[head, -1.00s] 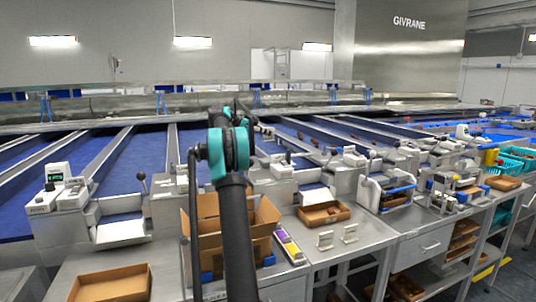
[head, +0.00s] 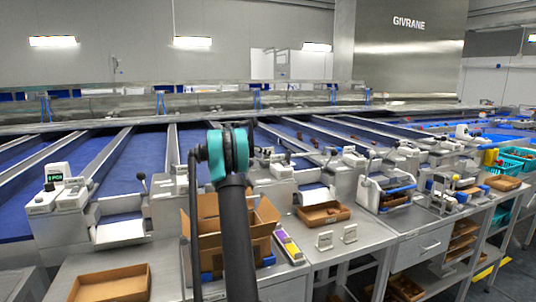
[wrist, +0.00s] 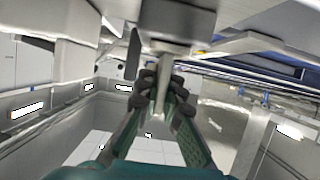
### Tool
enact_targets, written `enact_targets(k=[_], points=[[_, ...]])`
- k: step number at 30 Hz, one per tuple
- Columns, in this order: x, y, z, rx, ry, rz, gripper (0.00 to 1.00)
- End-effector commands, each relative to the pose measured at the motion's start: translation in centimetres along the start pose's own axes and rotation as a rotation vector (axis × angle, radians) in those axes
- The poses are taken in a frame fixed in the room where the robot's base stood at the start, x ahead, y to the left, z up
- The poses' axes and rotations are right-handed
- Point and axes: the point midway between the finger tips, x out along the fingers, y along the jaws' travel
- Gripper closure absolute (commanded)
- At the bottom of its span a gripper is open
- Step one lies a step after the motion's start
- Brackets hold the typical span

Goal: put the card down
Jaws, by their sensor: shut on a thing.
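My gripper (wrist: 165,88) shows in the wrist view with its two dark, ribbed fingers closed together. A thin pale strip (wrist: 160,98) shows between the fingertips; it fits the card seen edge-on, but its face cannot be made out. A grey block with a short stem lies just beyond the fingertips, and I cannot tell whether they touch. In the head view, my gripper and the card are hidden behind my own arm.
On the steel bench, an open cardboard box (head: 262,214) stands beside my arm. Two small white stands (head: 325,240) are to its right, with a shallow brown tray (head: 323,224) behind them. Another tray (head: 110,284) lies at front left. Bare bench (head: 365,243) shows at right.

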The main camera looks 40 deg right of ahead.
Motion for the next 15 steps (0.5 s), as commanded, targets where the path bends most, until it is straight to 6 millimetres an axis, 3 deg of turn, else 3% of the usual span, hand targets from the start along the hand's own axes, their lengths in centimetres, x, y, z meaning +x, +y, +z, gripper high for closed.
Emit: enact_targets(k=[2, 3, 7, 15], points=[[0.08, -0.01, 0.18, 0.000, 0.000, 0.000, 1.00], [0.06, -0.01, 0.13, 0.000, 0.000, 0.000, 0.88], [0.05, -0.01, 0.13, 0.000, 0.000, 0.000, 0.72], [0.04, 0.00, 0.09, 0.000, 0.000, 0.000, 0.72]])
